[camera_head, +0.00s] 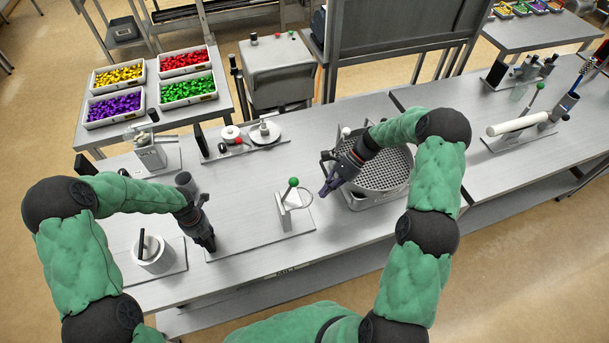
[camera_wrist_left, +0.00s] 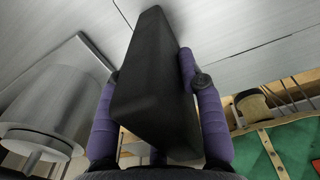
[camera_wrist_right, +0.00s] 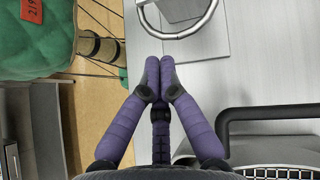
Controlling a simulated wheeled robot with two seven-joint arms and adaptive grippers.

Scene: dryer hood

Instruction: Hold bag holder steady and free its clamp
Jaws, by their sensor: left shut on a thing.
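The bag holder is a long flat metal plate (camera_head: 262,237) with a small upright metal block, a ring (camera_head: 304,198) and a clamp lever with a green knob (camera_head: 293,182). My left gripper (camera_head: 206,243) is at the plate's left end, shut on a black upright handle (camera_wrist_left: 155,85) between its fingers. My right gripper (camera_head: 326,189) is to the right of the ring, apart from it. In the right wrist view its fingertips (camera_wrist_right: 160,70) are together and empty, just short of the ring (camera_wrist_right: 185,18). The clamp lever is not visible there.
A round perforated tray (camera_head: 382,172) stands right of the bag holder, partly behind my right arm. A scale-like fixture (camera_head: 262,132) is behind. Bare tabletop (camera_head: 232,183) lies between them.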

